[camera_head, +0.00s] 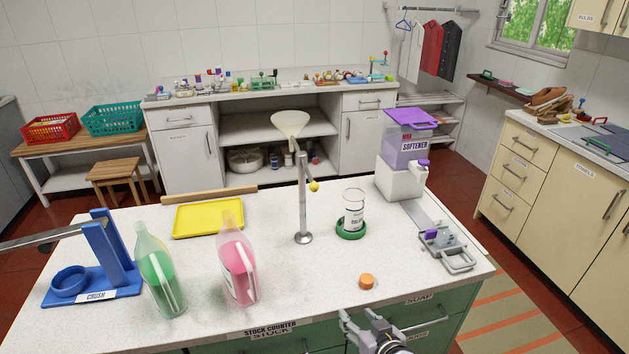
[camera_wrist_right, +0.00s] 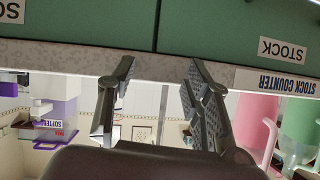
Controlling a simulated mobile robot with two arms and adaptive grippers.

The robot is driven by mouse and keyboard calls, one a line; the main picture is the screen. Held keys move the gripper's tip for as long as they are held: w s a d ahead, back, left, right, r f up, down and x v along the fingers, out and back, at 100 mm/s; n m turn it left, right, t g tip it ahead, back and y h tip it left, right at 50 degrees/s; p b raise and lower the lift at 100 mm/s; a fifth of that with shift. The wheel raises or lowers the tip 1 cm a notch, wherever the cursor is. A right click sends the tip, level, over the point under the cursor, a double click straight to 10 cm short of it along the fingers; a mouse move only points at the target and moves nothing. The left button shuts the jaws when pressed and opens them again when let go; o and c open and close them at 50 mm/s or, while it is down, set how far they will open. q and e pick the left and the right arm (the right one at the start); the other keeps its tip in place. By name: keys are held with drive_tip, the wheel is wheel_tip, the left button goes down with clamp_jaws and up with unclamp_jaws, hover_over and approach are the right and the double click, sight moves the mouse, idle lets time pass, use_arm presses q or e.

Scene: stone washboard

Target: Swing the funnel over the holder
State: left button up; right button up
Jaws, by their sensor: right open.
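The white funnel (camera_head: 291,124) sits on an arm at the top of an upright metal post (camera_head: 303,205) on the counter; a yellow knob (camera_head: 314,186) sticks out from the post. A clear container with a white label (camera_head: 354,211) stands in a green ring holder (camera_head: 351,232) to the right of the post. The funnel is up and left of this holder, not above it. My right gripper (camera_head: 362,317) is open and empty at the counter's front edge, apart from the funnel and knob. It also shows in the right wrist view (camera_wrist_right: 160,72). My left gripper is out of view.
A green bottle (camera_head: 162,275), a pink bottle (camera_head: 238,265), a blue crusher (camera_head: 108,255) and a yellow tray (camera_head: 208,218) occupy the left. An orange cap (camera_head: 366,282) lies near the front. A softener dispenser (camera_head: 402,165) stands back right. Free counter lies around the post's base.

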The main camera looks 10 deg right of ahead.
wheel_tip(320, 180, up, 16)
drive_tip(key=w+a+t+y, duration=0.1)
drive_tip(key=a+t, duration=0.1)
drive_tip(key=t, duration=0.1)
drive_tip(key=t+y+p, duration=0.1)
drive_tip(key=t, duration=0.1)
approach(318, 190)
drive_tip(key=p+x, duration=0.5)
drive_tip(key=x, duration=0.6)
drive_tip(key=shift+w+a, duration=0.1)
drive_tip(key=shift+w, duration=0.05)
drive_tip(key=shift+c, duration=0.5)
clamp_jaws()
